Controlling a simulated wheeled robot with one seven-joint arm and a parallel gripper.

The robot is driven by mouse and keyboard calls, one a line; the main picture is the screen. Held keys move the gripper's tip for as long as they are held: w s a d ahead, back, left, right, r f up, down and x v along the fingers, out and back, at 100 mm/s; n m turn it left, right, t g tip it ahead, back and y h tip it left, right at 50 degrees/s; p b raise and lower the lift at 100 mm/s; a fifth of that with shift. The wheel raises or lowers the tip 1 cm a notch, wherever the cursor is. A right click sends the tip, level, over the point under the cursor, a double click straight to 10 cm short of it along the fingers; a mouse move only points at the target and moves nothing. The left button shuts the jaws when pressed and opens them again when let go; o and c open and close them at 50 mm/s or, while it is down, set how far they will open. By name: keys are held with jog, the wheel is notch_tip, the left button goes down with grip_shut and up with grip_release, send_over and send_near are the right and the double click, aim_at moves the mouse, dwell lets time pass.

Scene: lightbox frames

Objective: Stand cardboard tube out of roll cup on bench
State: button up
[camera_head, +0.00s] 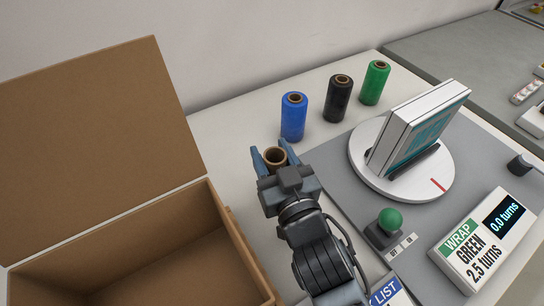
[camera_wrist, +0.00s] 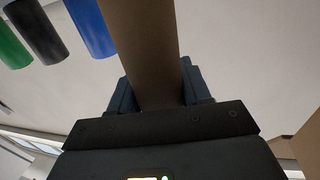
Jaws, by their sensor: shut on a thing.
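The brown cardboard tube (camera_head: 275,156) is between the fingers of my gripper (camera_head: 270,151), left of the turntable in the head view. Its open top end faces up, and the tube looks about upright. In the wrist view the tube (camera_wrist: 145,45) runs between the two dark fingers, and my gripper (camera_wrist: 158,92) is shut on it. My gripper hides its lower part in the head view, so I cannot tell whether it touches the bench (camera_head: 222,130). I cannot make out a roll cup.
Blue (camera_head: 294,118), black (camera_head: 338,99) and green (camera_head: 375,83) rolls stand behind the tube. A white turntable (camera_head: 402,190) holds white boxes on the right. A green-knobbed control (camera_head: 390,221) and WRAP display (camera_head: 480,243) are nearer. A large open carton (camera_head: 228,243) is at left.

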jog(key=shift+f, duration=0.45)
jog(key=shift+f, duration=0.1)
jog(key=o, duration=1)
jog(key=shift+f, duration=0.1)
jog(key=shift+r, duration=0.25)
jog(key=shift+b+v, duration=0.75)
jog(key=shift+v, duration=3)
